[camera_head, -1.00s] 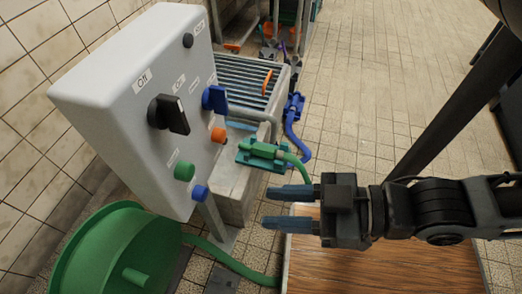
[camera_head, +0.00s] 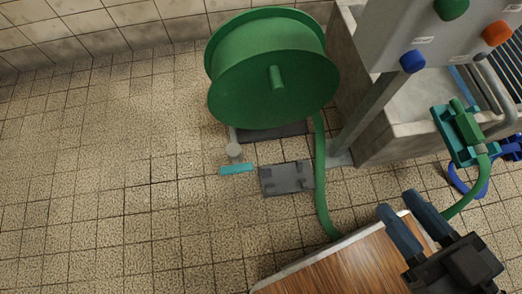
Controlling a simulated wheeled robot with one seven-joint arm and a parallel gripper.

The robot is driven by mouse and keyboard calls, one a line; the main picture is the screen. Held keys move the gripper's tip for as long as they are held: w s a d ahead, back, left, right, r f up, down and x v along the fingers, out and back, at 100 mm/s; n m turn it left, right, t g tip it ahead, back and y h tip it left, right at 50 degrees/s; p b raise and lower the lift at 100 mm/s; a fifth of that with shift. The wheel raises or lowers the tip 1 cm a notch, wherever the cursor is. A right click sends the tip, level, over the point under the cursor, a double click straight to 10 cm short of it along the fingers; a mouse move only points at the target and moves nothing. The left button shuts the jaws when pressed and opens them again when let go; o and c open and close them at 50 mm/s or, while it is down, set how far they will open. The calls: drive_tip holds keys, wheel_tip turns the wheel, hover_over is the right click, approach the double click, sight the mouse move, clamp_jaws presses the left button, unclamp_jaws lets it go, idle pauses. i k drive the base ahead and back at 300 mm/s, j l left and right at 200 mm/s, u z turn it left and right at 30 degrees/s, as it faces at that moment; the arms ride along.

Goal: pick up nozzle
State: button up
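A green nozzle (camera_head: 467,124) sits in a teal holder (camera_head: 443,125) at the right of the head view, by the concrete sink. A green hose (camera_head: 464,203) runs down from it. My gripper (camera_head: 398,204) is at the lower right, its two dark blue-grey fingers pointing up and left. The fingers are apart with nothing between them, so it is open. In the picture it is below and left of the nozzle, clear of it. A blue nozzle or fitting (camera_head: 513,147) with a blue hose is partly cut off at the right edge.
A large green hose reel (camera_head: 262,80) stands at the wall. A grey control box (camera_head: 398,30) is on a post above the sink (camera_head: 400,137). A grey floor plate (camera_head: 287,178) and a small teal piece (camera_head: 236,169) lie beside the reel. The tiled floor at left is clear.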

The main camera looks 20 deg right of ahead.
sight(471, 133)
drive_tip(key=z, duration=1.35)
drive_tip(key=l+u, duration=0.1)
drive_tip(key=u, duration=0.45)
drive_tip(key=l+u, duration=0.3)
drive_tip(key=k+l+u, duration=0.25)
drive_tip(key=l, duration=0.25)
drive_tip(key=l+u, duration=0.3)
drive_tip(key=k+l, duration=0.1)
drive_tip(key=l, duration=0.25)
drive_tip(key=k+l, duration=0.1)
drive_tip(key=l, duration=0.2)
drive_tip(key=k+l, duration=0.15)
drive_tip(key=l, duration=0.2)
drive_tip(key=k+l+u, duration=0.1)
drive_tip(key=l, duration=0.25)
